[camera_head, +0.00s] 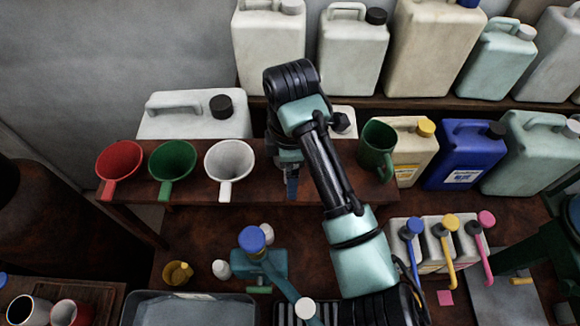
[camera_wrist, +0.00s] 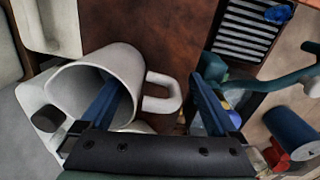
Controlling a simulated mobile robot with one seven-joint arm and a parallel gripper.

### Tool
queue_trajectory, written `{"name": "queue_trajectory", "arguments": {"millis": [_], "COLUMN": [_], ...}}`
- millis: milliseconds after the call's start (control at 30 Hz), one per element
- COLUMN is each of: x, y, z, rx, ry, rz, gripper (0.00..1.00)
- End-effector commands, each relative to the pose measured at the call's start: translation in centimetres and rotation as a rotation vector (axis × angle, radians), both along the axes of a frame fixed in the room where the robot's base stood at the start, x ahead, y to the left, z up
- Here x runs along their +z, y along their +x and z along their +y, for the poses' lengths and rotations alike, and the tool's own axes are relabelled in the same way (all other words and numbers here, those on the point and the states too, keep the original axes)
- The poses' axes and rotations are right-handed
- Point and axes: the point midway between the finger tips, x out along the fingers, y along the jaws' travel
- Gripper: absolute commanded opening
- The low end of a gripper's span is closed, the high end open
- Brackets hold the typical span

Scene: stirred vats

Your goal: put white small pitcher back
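The white small pitcher (camera_wrist: 70,88) shows in the wrist view, with its open mouth toward the camera and its handle (camera_wrist: 163,92) pointing right. My gripper (camera_wrist: 155,105) is open. Its left blue finger overlaps the pitcher's mouth and appears to reach inside. Its right blue finger is outside, past the handle, with a gap between. The handle lies between the fingers, and no grip on it shows. In the head view, my gripper (camera_head: 291,186) is over the raised wooden shelf (camera_head: 262,190). I cannot make out the pitcher there; my arm may hide it.
Red (camera_head: 119,160), green (camera_head: 172,160) and white (camera_head: 229,160) funnels stand left on the shelf. A green pitcher (camera_head: 377,147) stands right of my arm. Large jugs (camera_head: 270,45) line the back. Blue-topped teal equipment (camera_head: 252,242) and a grey tray (camera_head: 190,310) are below.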

Motion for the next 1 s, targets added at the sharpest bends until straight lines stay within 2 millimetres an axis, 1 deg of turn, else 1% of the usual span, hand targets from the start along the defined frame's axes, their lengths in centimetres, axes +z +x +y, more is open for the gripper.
{"name": "queue_trajectory", "arguments": {"millis": [133,267,367,400,433,600,800,1000], "x": [0.1,0.7,2.1,2.9,4.1,8.3,11.0,12.2], "y": [0.0,0.0,0.0,0.0,0.0,-0.3,-0.4,-0.6], "z": [0.0,0.0,0.0,0.0,-0.1,-0.3,-0.2,-0.1], "rx": [0.0,0.0,0.002,0.003,0.001,0.0,-0.001,0.0], "ry": [0.0,-0.001,-0.002,-0.001,-0.003,-0.008,-0.004,-0.001], "rz": [0.0,-0.002,-0.005,-0.006,-0.007,-0.006,-0.004,-0.001], "gripper": [0.95,0.95,0.95,0.95,0.95,0.95,0.95,0.95]}}
